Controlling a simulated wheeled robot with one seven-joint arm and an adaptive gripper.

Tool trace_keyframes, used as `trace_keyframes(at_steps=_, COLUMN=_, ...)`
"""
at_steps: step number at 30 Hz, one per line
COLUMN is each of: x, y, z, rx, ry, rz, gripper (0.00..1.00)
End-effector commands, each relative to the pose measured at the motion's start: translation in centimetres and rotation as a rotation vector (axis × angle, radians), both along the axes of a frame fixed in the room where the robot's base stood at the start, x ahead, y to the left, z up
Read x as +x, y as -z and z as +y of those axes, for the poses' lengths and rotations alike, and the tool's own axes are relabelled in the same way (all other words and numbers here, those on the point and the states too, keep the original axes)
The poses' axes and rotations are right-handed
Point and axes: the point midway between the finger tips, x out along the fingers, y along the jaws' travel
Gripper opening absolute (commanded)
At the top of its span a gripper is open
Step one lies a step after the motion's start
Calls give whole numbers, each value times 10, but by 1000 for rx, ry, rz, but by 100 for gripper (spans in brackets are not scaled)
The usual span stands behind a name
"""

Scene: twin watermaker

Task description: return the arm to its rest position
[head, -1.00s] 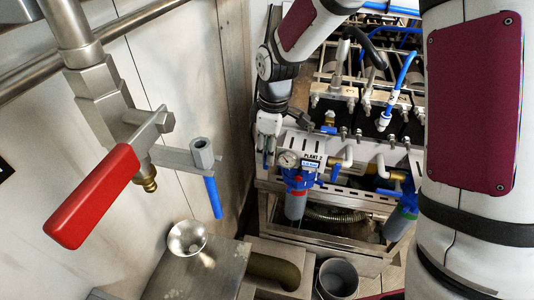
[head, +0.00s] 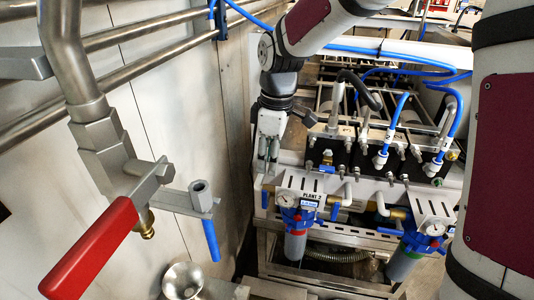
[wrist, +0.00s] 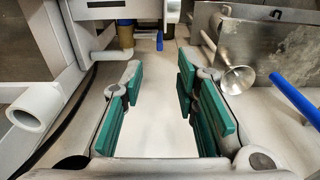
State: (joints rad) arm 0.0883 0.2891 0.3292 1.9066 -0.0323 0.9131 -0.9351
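My gripper (head: 268,172) hangs downward at the end of my arm, at the left front corner of the PLANT 2 rig (head: 312,197). The wrist view shows its two green-padded fingers (wrist: 160,85) spread wide apart with nothing between them. Pale floor or panel surface shows in the gap. In the head view my arm reaches in from the top right and bends down at the wrist. I cannot tell from the head view whether the gripper touches the rig.
A red-handled valve (head: 95,250) on a steel pipe is close at left. A steel funnel (head: 183,281) stands below it and shows in the wrist view (wrist: 237,79). Filter housings with gauges (head: 297,218) line the rig's front. Blue hoses (head: 395,125) arch over the rig.

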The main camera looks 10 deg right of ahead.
Motion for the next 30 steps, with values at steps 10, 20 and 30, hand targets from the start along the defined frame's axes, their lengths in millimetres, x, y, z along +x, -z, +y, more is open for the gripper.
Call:
trace_keyframes(at_steps=10, x=-48, y=-57, z=-32, rx=-35, ry=266, rz=-104, gripper=28)
trace_keyframes(at_steps=20, x=-133, y=-110, z=-72, rx=23, ry=696, rz=-252, gripper=28)
trace_keyframes(at_steps=30, x=-212, y=-120, z=-98, rx=186, ry=1070, rz=-348, gripper=28)
